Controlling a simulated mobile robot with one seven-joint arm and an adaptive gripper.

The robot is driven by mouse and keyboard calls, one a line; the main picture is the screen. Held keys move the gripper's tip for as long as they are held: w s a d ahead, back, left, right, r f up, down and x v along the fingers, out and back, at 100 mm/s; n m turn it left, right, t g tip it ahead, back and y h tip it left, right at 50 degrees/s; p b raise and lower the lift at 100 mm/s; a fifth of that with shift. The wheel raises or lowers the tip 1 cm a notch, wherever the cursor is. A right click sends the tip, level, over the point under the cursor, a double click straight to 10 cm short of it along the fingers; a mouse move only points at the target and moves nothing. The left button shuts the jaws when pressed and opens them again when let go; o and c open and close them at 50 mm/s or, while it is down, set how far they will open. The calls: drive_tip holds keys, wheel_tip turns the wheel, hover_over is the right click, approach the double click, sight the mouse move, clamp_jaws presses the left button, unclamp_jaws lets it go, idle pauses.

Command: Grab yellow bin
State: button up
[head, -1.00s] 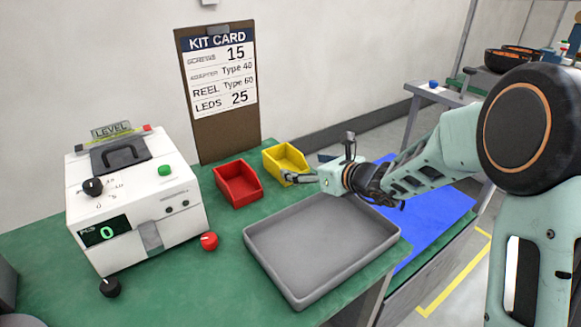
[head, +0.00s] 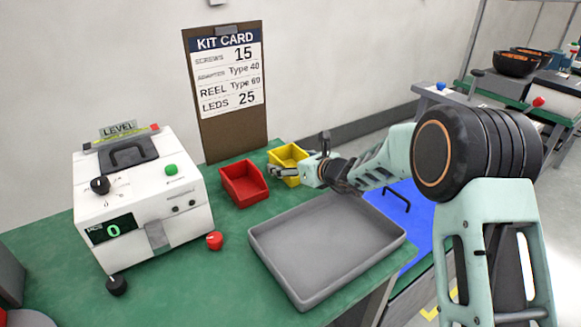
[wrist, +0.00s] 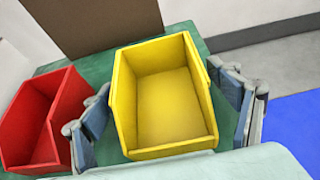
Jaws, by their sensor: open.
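The yellow bin (head: 288,153) stands on the green table, just right of the red bin; it looks empty inside. In the wrist view the yellow bin (wrist: 165,98) sits upright between my two spread fingers, one on each side. My gripper (head: 277,170) is open at the near side of the bin in the head view. In the wrist view my gripper (wrist: 165,115) shows a narrow gap between its right finger and the bin; the left finger is close to the bin's left wall. I cannot tell whether either finger touches it.
The red bin (head: 243,184) stands close on the left, near the left finger. A grey tray (head: 300,296) lies in front, under my arm. A white machine (head: 150,200) with knobs stands left. The kit card board (head: 236,140) leans on the wall behind.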

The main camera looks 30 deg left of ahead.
drive_tip(key=c, duration=1.3)
drive_tip(key=shift+o, duration=0.2)
